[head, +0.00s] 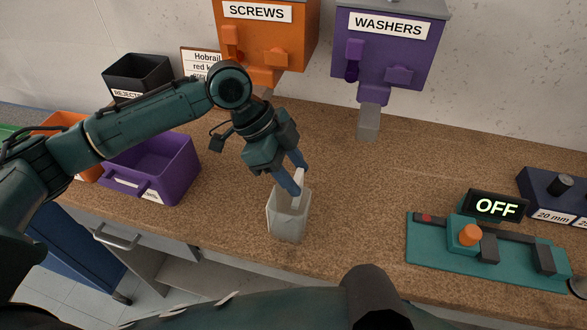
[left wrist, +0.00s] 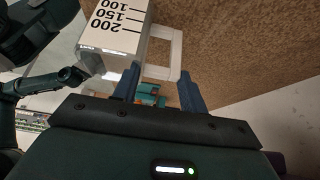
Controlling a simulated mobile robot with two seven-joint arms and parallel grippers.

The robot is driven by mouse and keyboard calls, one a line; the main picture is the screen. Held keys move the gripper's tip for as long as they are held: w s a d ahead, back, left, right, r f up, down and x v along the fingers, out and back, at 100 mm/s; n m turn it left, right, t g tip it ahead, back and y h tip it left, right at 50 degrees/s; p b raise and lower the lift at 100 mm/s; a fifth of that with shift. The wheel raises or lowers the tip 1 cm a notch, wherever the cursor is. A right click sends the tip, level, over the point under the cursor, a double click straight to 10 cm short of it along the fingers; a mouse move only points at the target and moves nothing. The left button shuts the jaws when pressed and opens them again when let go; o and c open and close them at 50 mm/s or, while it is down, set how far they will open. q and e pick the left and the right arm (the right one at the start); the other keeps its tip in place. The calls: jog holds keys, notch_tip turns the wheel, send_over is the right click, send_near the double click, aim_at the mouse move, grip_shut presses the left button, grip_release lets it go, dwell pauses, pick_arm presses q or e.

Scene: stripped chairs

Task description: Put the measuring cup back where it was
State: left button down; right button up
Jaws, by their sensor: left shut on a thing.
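The measuring cup (head: 289,218) is a pale grey, open-topped vessel near the front edge of the wooden counter in the head view. My left gripper (head: 298,180) is shut on its white handle, which points away from me. In the left wrist view the cup (left wrist: 115,30) shows black marks 200, 150 and 100, and the handle loop reaches between the fingers of the left gripper (left wrist: 160,92). The cup looks roughly upright. I cannot tell whether its base touches the counter. My right gripper is not in view.
An orange SCREWS dispenser (head: 262,45) and a purple WASHERS dispenser (head: 385,55) hang at the back. A purple bin (head: 172,178), an orange bin (head: 62,125) and a black bin (head: 138,75) stand left. A teal fixture (head: 430,248) by an OFF display (head: 496,206) stands right. Mid-counter is clear.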

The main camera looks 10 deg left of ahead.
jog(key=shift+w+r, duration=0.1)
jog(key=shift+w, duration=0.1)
pick_arm(q)
jog(key=c, duration=0.8)
grip_release()
jog(key=shift+f, duration=0.1)
jog(key=shift+a+r, duration=0.25)
jog(key=shift+r, duration=0.25)
jog(key=v, duration=1.1)
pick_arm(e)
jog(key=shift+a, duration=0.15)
pick_arm(q)
jog(key=shift+s, duration=0.1)
